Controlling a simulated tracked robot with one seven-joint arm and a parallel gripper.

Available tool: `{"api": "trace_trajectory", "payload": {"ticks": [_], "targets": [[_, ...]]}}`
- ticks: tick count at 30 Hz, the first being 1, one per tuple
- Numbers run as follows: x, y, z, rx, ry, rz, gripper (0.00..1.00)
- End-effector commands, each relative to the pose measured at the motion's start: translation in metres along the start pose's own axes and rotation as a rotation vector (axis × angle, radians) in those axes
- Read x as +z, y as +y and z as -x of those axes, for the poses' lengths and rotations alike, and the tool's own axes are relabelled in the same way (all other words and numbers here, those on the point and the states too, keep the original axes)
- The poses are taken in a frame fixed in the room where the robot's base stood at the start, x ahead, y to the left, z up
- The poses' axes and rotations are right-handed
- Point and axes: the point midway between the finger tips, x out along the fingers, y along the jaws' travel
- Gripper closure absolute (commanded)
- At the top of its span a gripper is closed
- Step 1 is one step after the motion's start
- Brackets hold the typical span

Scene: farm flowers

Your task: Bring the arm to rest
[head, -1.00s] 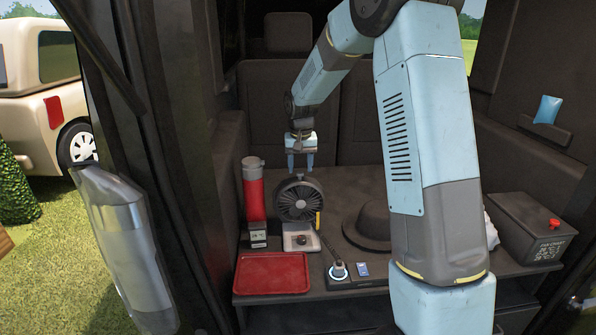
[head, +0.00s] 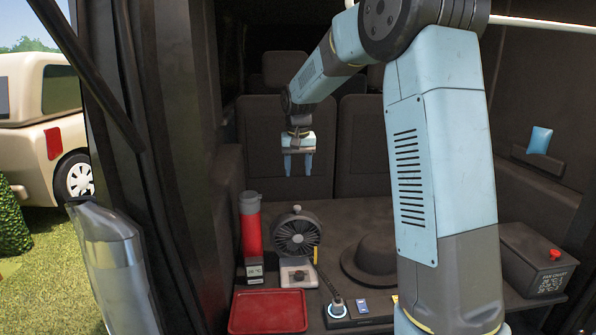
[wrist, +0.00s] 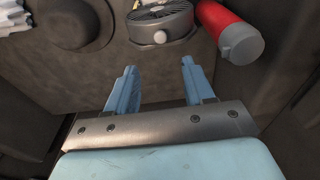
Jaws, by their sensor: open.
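My gripper (head: 298,164) hangs in the air above the fan, pointing down, with its two light blue fingers apart and nothing between them. In the wrist view the open fingers of my gripper (wrist: 160,85) show with bare dark surface between them. My arm reaches in from the right and bends down to the gripper. The black round fan (head: 296,236) stands on the dark shelf (head: 350,212) below the gripper, clear of it. The fan (wrist: 160,22) also shows at the top of the wrist view.
A red flask (head: 251,228) stands left of the fan. A red tray (head: 268,311) lies in front. A dark hat (head: 372,260) lies to the right, and a black box with a red knob (head: 540,262) is farther right. Seat backs (head: 362,150) stand behind the gripper.

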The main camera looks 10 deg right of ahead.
Motion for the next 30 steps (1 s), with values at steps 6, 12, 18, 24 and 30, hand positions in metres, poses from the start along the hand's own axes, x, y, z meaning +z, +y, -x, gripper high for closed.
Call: {"api": "trace_trajectory", "payload": {"ticks": [6, 12, 18, 24, 30], "targets": [[0.007, 0.003, 0.008, 0.001, 0.01, 0.001, 0.47], [0.043, 0.015, 0.043, 0.003, 0.054, 0.018, 0.47], [0.093, 0.03, 0.077, 0.004, 0.104, 0.034, 0.47], [0.144, 0.045, 0.102, 0.002, 0.155, 0.05, 0.47], [0.197, 0.059, 0.119, -0.001, 0.206, 0.065, 0.47]]}}
